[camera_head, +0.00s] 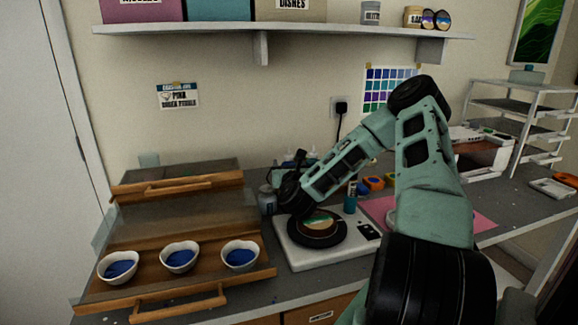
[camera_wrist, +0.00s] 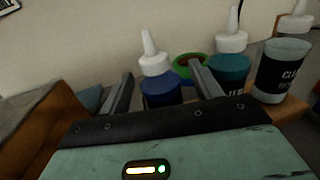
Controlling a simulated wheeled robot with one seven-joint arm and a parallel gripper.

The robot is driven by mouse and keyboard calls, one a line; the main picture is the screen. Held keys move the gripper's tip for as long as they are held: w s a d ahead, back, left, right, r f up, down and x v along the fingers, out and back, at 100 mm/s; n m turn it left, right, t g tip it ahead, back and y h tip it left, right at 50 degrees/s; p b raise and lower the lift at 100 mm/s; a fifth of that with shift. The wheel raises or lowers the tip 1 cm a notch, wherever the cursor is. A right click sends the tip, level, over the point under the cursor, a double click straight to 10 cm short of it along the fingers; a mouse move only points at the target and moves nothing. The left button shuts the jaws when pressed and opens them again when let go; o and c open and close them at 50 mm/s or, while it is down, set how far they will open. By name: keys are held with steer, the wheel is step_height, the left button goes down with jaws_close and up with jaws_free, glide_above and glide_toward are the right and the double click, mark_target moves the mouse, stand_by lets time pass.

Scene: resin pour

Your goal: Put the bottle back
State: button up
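A bottle with a dark blue body and a white nozzle cap (camera_wrist: 160,88) stands upright in the wrist view. My gripper (camera_wrist: 161,70) is open, with one finger on each side of this bottle in the picture and a gap showing on both sides. In the head view my gripper (camera_head: 290,185) is low behind the white scale, and its fingers are mostly hidden. A teal bottle with a white cap (camera_wrist: 231,66) stands right of the right finger. A container with a dark label (camera_wrist: 281,72) is farther right, with another white-capped bottle (camera_wrist: 297,20) behind it.
A white scale (camera_head: 295,258) carries a black round plate (camera_head: 333,238) and a round piece. Three white bowls of blue (camera_head: 180,257) sit on the wooden stand at left. A small teal container (camera_head: 350,203) stands behind the scale. A pink mat (camera_head: 480,222) lies right. A shelf (camera_head: 220,29) hangs above.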

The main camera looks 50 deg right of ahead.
steer(key=shift+r, duration=0.25)
steer(key=p+v, duration=0.4)
steer(key=v, duration=0.8)
steer(key=shift+f, duration=0.1)
stand_by(0.4)
